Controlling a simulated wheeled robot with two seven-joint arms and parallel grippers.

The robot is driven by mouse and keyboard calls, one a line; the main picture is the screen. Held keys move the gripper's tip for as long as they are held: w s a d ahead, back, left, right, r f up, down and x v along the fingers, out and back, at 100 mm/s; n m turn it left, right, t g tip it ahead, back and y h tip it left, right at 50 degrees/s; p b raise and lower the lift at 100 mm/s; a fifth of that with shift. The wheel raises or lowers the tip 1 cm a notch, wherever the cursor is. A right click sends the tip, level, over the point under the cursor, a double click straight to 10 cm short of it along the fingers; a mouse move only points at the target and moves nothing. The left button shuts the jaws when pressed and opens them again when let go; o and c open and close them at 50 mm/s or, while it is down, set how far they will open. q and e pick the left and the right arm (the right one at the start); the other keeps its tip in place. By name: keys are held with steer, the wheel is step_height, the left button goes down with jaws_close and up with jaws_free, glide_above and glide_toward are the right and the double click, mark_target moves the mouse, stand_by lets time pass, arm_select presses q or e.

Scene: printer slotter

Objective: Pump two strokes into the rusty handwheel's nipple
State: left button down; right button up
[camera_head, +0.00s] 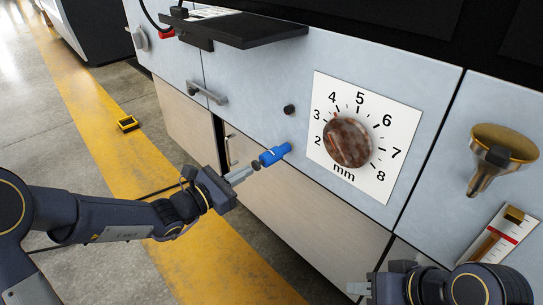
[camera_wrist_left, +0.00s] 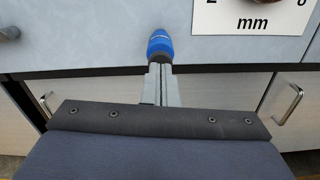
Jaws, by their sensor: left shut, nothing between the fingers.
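The rusty handwheel (camera_head: 347,142) sits on a white dial plate (camera_head: 382,112) marked 2 to 8 and "mm"; only its lower edge shows at the top of the left wrist view (camera_wrist_left: 290,2). I cannot make out a nipple on it. My left gripper (camera_head: 246,172) is shut, left of and below the wheel. A blue cylinder with a dark collar (camera_head: 275,154) lies straight beyond its fingertips. It also shows in the left wrist view (camera_wrist_left: 160,43); I cannot tell whether the fingertips touch it. My right gripper (camera_head: 362,288) is at the bottom edge, partly cut off.
A small dark stud (camera_head: 289,109) is on the pale panel left of the dial. A brass funnel (camera_head: 503,145) and a red-marked gauge (camera_head: 500,238) are at the right. A black shelf (camera_head: 240,30) juts out above. Handles (camera_head: 207,92) stick out from the panels.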

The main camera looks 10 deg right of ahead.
arm_select(q)
steer(key=shift+w+d, duration=0.1)
stand_by(0.6)
steer(key=shift+w+d, duration=0.4)
steer(key=shift+d, duration=0.2)
steer(key=shift+w+d, duration=0.1)
steer(key=shift+v, duration=1.05)
steer(key=v, duration=0.4)
stand_by(0.3)
stand_by(0.4)
